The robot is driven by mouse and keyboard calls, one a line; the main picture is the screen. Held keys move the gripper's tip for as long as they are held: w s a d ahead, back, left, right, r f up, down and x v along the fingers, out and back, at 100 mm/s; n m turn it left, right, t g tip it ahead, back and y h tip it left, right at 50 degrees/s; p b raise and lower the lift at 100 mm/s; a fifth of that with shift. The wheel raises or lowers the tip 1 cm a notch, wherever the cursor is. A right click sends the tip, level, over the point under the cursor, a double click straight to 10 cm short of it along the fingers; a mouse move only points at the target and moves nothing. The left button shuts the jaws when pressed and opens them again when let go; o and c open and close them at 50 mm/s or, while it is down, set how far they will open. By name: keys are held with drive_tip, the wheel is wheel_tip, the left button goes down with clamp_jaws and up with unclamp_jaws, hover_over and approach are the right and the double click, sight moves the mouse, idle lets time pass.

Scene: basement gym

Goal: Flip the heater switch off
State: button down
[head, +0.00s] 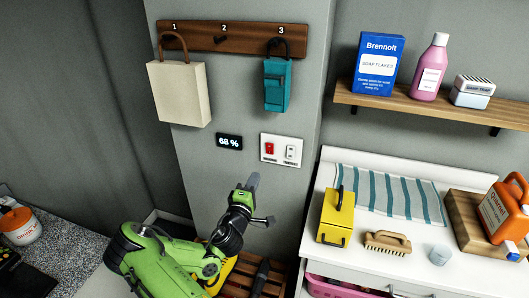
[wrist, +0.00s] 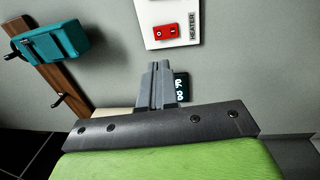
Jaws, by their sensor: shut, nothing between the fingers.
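A white switch plate (head: 282,150) is on the grey wall, with a red rocker switch (head: 270,148) on its left and a white switch (head: 291,152) on its right. In the wrist view the red switch (wrist: 165,32) shows two marked halves beside a label (wrist: 192,26) reading HEATER. I cannot tell for sure which half is pressed in. My gripper (head: 253,182) is shut and empty, below the plate in the head view. In the wrist view its fingertips (wrist: 162,68) are apart from the switch in the picture and partly cover the display.
A small display (head: 229,141) reading 68 % is left of the plate. Above, a numbered wooden rail (head: 215,39) holds a cream bag (head: 180,94) and a teal item (head: 277,84). A white-topped cabinet (head: 318,200) and a shelf (head: 420,103) are at right. Wall around the plate is clear.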

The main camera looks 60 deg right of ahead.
sight(269, 146)
drive_tip(key=d+p, duration=0.1)
drive_tip(key=d, duration=0.3)
drive_tip(key=w+d+r+p, duration=0.1)
drive_tip(key=d, duration=0.3)
drive_tip(key=w+d+r+p, duration=0.1)
drive_tip(key=d+p, duration=0.1)
drive_tip(key=d, duration=0.2)
drive_tip(key=shift+d, duration=0.35)
drive_tip(key=shift+d+f, duration=0.15)
drive_tip(key=shift+d, duration=0.15)
drive_tip(key=shift+d, duration=0.1)
drive_tip(key=shift+w, duration=0.1)
